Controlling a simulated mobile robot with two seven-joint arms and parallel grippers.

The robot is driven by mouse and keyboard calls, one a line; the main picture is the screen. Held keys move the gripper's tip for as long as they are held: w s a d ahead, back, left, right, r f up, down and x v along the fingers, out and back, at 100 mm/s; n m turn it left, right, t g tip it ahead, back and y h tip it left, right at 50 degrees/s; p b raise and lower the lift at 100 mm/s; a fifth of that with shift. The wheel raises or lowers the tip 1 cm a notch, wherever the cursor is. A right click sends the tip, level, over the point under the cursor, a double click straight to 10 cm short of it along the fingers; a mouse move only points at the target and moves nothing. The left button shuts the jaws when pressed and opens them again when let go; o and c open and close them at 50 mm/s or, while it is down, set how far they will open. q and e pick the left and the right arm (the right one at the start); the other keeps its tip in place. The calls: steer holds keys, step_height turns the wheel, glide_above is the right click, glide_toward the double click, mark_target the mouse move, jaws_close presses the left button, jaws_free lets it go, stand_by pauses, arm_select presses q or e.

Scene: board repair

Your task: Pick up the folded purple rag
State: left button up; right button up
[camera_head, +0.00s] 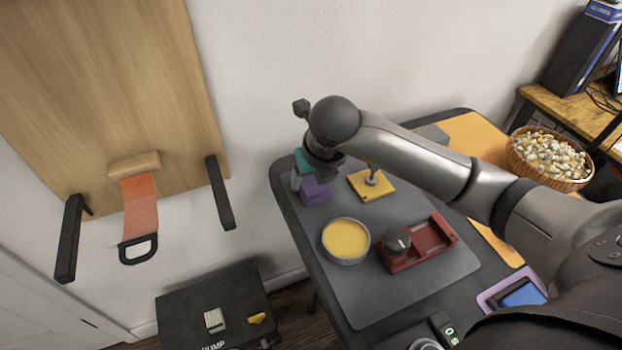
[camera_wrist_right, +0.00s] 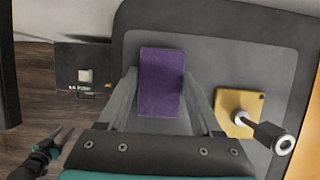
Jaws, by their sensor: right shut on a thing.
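The folded purple rag (camera_head: 315,191) is a small block at the far left end of the dark grey mat (camera_head: 375,303). My right gripper (camera_head: 308,180), with a teal body, points down over it. In the right wrist view the rag (camera_wrist_right: 161,82) sits between the two fingers of the right gripper (camera_wrist_right: 160,90), which is shut on it. Whether the rag touches the mat or is just above it I cannot tell. My left gripper (camera_wrist_right: 57,141) shows only in the wrist view, at the lower left, empty with its fingers apart.
A yellow sanding-like block with a knob (camera_head: 371,184), a round tin of yellow stuff (camera_head: 345,240) and a red tray (camera_head: 420,243) stand on the mat. A black bin (camera_head: 215,300) is on the floor left. A wooden board (camera_head: 110,90) with an orange strap hangs on the wall.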

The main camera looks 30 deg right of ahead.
steer(key=shift+r, duration=0.4)
step_height(320, 180, up, 14)
steer(key=p, duration=0.5)
step_height(320, 180, up, 4)
steer(key=r, duration=0.1)
glide_above(311, 180)
arm_select(q)
steer(key=s+a+f+p, duration=0.1)
steer(key=s+a, duration=0.3)
steer(key=s, duration=0.4)
steer(key=shift+s+a+f, duration=0.35)
steer(key=shift+a+f, duration=0.05)
arm_select(e)
steer(key=shift+r, duration=0.35)
steer(key=o, duration=0.8)
arm_select(q)
steer(key=shift+y, duration=0.3)
arm_select(e)
steer(key=shift+f, duration=0.1)
steer(key=c, duration=0.6)
